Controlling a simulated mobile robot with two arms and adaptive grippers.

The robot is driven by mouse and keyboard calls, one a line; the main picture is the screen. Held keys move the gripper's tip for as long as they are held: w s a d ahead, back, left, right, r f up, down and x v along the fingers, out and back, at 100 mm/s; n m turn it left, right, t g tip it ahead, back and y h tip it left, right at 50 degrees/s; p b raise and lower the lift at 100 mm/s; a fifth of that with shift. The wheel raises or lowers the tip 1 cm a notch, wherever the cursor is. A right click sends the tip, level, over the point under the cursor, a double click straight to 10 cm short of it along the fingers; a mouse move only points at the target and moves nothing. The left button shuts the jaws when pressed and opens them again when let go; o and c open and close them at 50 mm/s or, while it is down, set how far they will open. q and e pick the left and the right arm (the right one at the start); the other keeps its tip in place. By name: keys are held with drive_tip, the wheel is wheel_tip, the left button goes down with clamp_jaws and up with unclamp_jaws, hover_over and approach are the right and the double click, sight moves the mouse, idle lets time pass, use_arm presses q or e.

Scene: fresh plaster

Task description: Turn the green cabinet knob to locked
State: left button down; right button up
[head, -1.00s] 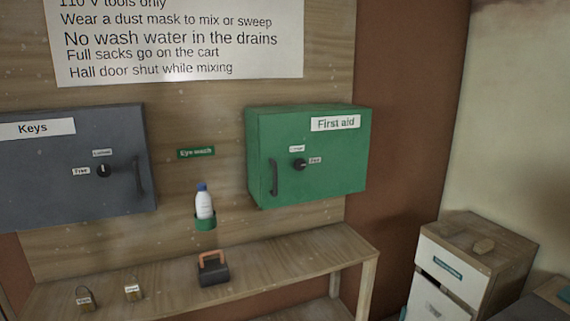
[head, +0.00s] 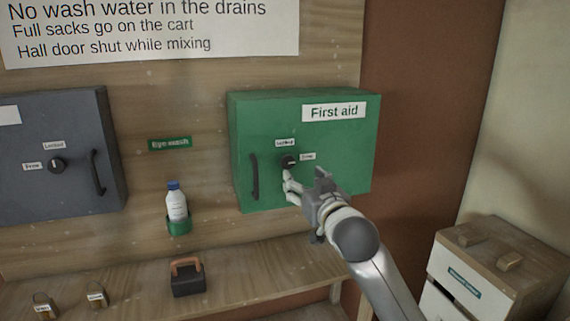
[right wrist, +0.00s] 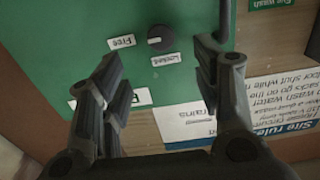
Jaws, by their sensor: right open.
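The green cabinet (head: 340,180), labelled "First aid", hangs on the wooden wall board with its door shut. Its black round knob (head: 289,161) sits below a "Locked" label and left of a "Free" label. In the right wrist view, which is turned upside down, the white mark on the knob (right wrist: 160,39) points toward the "Free" label (right wrist: 121,42); the "Locked" label (right wrist: 166,60) is at another side. My right gripper (head: 303,177) is open and empty, in front of the door just below the knob, apart from it. My left gripper is not in view.
A black door handle (head: 255,176) stands out left of the knob. A grey cabinet (head: 75,190) hangs at left, with a bottle (head: 176,203) in a green holder between. Below runs a wooden shelf (head: 235,281) with padlocks and a dark, copper-handled object (head: 187,279).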

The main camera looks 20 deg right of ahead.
sight(288, 164)
drive_tip(key=w+p, duration=0.1)
drive_tip(key=w, duration=0.3)
drive_tip(key=w+p, duration=0.1)
drive_tip(key=w, duration=0.3)
drive_tip(key=shift+w+a+r, duration=0.1)
drive_tip(key=shift+w+a, duration=0.05)
drive_tip(key=shift+a, duration=0.05)
drive_tip(key=shift+w+p, duration=0.45)
drive_tip(key=shift+w, duration=0.55)
clamp_jaws()
